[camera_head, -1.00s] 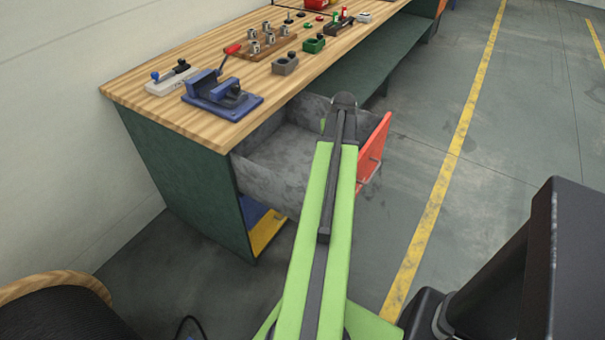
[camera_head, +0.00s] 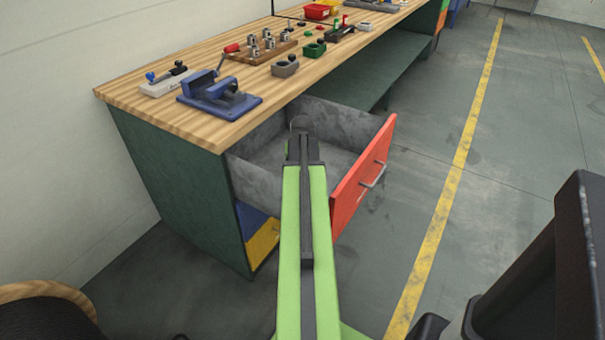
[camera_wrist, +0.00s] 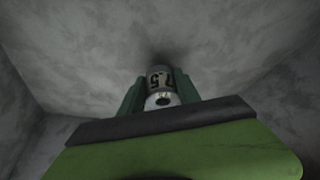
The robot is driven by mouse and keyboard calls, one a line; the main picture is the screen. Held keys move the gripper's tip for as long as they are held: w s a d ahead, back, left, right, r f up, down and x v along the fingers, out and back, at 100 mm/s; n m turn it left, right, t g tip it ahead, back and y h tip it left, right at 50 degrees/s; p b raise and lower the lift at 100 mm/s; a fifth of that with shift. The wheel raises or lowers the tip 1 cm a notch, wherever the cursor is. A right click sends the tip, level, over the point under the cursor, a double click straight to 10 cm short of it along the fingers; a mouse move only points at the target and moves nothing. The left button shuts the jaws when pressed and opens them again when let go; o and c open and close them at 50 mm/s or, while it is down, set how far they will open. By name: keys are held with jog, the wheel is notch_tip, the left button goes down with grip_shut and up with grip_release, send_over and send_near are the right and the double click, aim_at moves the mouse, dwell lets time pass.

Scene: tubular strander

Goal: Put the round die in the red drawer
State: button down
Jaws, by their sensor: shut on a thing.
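The red drawer (camera_head: 350,192) is pulled open under the wooden workbench, with its grey interior facing up. My arm reaches over the drawer in the head view, and my gripper's tips are hidden there behind the arm. In the wrist view my gripper (camera_wrist: 159,90) has its green fingers shut on the round die (camera_wrist: 162,99), a small grey metal cylinder with a dark number on its side and a hole in its end. Grey drawer walls and floor surround it in the wrist view. I cannot tell whether the die touches the floor.
The workbench (camera_head: 140,95) carries a blue vise (camera_head: 218,97), a wooden block (camera_head: 262,50) with several metal cylinders, and small grey and green holders. Blue and yellow drawer fronts (camera_head: 263,243) show below. The floor to the right of the drawer is clear.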

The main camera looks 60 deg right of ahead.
notch_tip(320, 180, down, 2)
jog(key=shift+b, duration=0.35)
jog(key=shift+r, duration=0.2)
jog(key=shift+f, duration=0.15)
jog(key=c, duration=0.9)
grip_release()
jog(key=shift+o, duration=0.2)
